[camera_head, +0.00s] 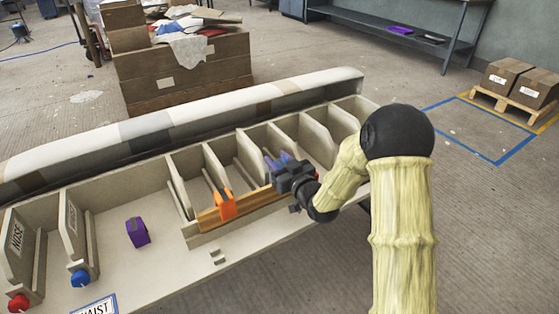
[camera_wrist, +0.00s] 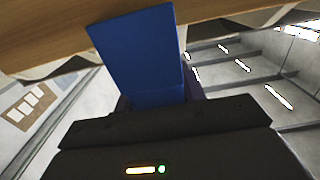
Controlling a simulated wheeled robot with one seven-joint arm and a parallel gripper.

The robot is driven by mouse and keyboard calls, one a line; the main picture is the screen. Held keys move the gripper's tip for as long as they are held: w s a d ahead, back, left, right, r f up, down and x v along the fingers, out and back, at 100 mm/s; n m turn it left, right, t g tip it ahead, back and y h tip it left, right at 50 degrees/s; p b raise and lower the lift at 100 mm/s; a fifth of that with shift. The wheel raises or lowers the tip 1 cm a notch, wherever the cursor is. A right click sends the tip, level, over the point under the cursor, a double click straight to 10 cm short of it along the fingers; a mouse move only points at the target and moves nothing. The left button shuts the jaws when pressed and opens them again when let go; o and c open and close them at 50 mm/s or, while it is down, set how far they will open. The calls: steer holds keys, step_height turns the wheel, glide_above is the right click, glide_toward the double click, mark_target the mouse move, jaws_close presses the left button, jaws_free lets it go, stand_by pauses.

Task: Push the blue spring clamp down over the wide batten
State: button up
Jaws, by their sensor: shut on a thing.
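My gripper (camera_head: 283,167) is at the right part of the long mould, shut on the blue spring clamp (camera_head: 276,161). In the wrist view the clamp (camera_wrist: 140,55) is a flat blue piece reaching out from the jaws and overlapping the wooden batten (camera_wrist: 45,35). In the head view the wide batten (camera_head: 245,207) is a brown wooden strip along the mould's near side. An orange clamp (camera_head: 225,205) sits over it to the left of my gripper. My gripper hides the batten's right end and the clamp's lower part, so I cannot tell how far down the clamp sits.
The mould (camera_head: 205,262) has several upright ribs behind the batten. A purple block (camera_head: 138,232) stands on it, left of the batten. A blue knob (camera_head: 80,278) and a red knob (camera_head: 18,302) are at lower left.

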steer(key=shift+f+b, duration=1.05)
steer(key=shift+f, duration=0.2)
stand_by(0.3)
steer(key=o, duration=1.1)
steer(key=p+v, duration=0.4)
steer(key=v, duration=0.3)
steer(key=p+v, duration=0.4)
steer(key=v, duration=0.4)
steer(key=shift+s+d+r+p, duration=0.15)
steer(key=shift+d+r+p, duration=0.05)
steer(key=shift+d+p, duration=0.15)
steer(key=p+v, duration=0.1)
steer(key=p, duration=0.3)
steer(key=shift+s+d+f, duration=0.1)
steer(key=shift+s, duration=0.25)
